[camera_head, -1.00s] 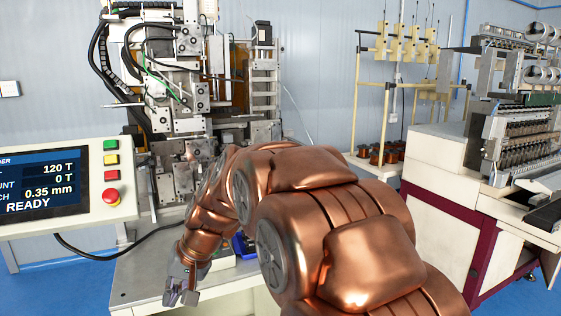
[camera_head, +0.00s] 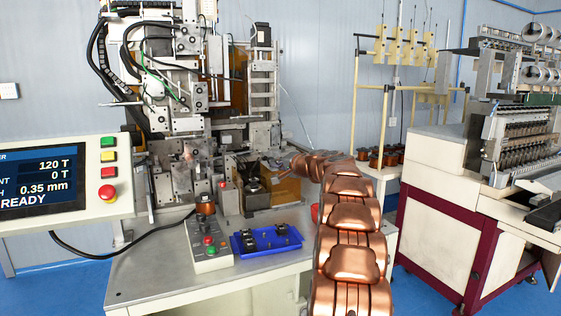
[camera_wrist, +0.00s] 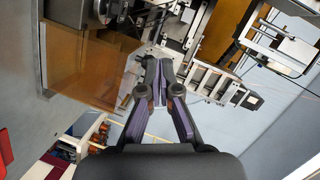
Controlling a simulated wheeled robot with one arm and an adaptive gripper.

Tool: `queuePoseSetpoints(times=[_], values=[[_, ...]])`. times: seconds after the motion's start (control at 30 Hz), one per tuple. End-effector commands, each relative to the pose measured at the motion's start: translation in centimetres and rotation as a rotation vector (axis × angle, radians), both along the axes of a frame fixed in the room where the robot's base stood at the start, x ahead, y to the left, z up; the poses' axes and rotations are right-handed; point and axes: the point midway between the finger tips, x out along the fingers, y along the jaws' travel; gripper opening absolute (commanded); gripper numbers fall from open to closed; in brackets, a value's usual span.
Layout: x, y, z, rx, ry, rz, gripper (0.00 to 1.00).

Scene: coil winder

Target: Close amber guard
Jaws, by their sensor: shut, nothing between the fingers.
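The amber guard (camera_head: 289,191) is a see-through amber panel at the right side of the coil winder, partly hidden behind my arm in the head view. In the wrist view the amber guard (camera_wrist: 88,68) fills the upper left, standing out from the machine. My gripper (camera_wrist: 159,66) is shut and empty, its fingertips just right of the guard's near edge. Whether they touch the guard I cannot tell. In the head view my gripper is small, near the machine's right side, and its fingers are hard to make out.
The coil winder (camera_head: 185,85) stands at the back of the bench (camera_head: 150,270). A button box (camera_head: 207,247) and a blue tray (camera_head: 266,239) sit on the bench front. A screen panel (camera_head: 65,185) is at left. A spool rack (camera_head: 385,90) stands at right.

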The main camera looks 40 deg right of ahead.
Motion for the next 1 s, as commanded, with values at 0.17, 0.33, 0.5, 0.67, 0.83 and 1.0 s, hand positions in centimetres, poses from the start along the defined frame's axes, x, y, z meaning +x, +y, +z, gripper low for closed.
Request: queuePoseSetpoints(times=[0.17, 0.33, 0.5, 0.67, 0.83, 1.0], values=[[-2.2, -7.2, 0.3, 0.009, -0.089, -0.109, 0.0], [-3.2, -9.8, 0.7, 0.013, -0.126, -0.15, 0.0], [-2.8, -10.3, 0.9, 0.009, -0.131, -0.155, 0.0], [-1.5, -10.5, 0.7, 0.011, -0.127, -0.153, 0.0], [-0.3, -10.8, 0.8, 0.011, -0.129, -0.152, 0.0], [1.0, -11.1, 0.4, 0.013, -0.126, -0.15, 0.0]])
